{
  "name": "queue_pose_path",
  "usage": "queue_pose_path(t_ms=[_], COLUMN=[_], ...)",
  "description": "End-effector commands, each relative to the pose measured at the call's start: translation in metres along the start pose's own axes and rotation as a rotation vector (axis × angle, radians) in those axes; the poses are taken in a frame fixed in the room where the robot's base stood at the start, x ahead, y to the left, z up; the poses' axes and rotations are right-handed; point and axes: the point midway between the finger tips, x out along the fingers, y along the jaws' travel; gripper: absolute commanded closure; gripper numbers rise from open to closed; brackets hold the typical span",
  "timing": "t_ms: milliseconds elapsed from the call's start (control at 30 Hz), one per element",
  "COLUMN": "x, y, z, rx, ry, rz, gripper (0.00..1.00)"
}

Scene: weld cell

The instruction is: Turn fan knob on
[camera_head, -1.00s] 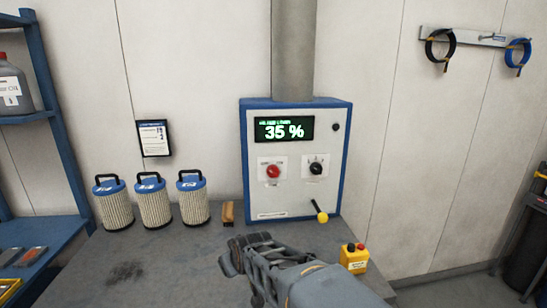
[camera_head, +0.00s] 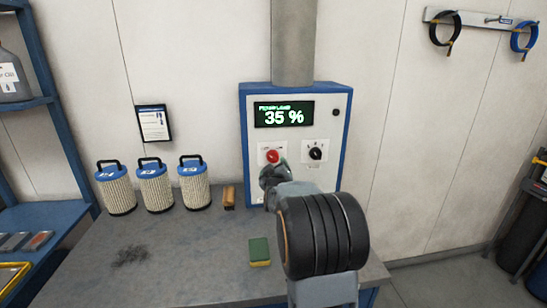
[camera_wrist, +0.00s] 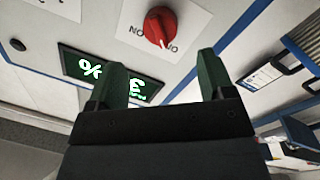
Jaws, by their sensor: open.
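The blue-edged control panel (camera_head: 244,126) stands at the back of the bench with a lit display (camera_head: 284,113) reading 35 %. Below the display are a red knob (camera_head: 272,156) on the left and a black knob (camera_head: 315,153) on the right. No label naming the fan is readable. The red knob also shows in the wrist view (camera_wrist: 161,26), on a white plate with short lettering, its pointer slanted. My gripper (camera_wrist: 163,62) is open and empty, its fingers toward the panel and apart from the red knob. In the head view my gripper (camera_head: 272,174) is just below that knob.
Several blue-topped filters (camera_head: 154,187) stand left of the panel beside a wooden-handled brush (camera_head: 229,197). A green and yellow sponge (camera_head: 260,252) lies on the bench (camera_head: 190,255). My arm hides the panel's lower right.

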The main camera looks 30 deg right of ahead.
Motion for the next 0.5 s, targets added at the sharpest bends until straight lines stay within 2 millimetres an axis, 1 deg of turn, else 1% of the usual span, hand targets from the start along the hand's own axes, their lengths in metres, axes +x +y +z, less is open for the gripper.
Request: queue_pose_path(t_ms=[33, 200, 400, 500], x=[0.011, 0.041, 0.067, 0.074], y=[0.001, 0.001, 0.000, 0.000], z=[-0.002, -0.002, -0.002, -0.001], rx=[0.000, 0.000, 0.001, 0.001], ry=[-0.002, -0.001, -0.001, 0.000], rz=[-0.001, -0.002, -0.002, -0.002], gripper=[0.25, 0.25, 0.25, 0.25])
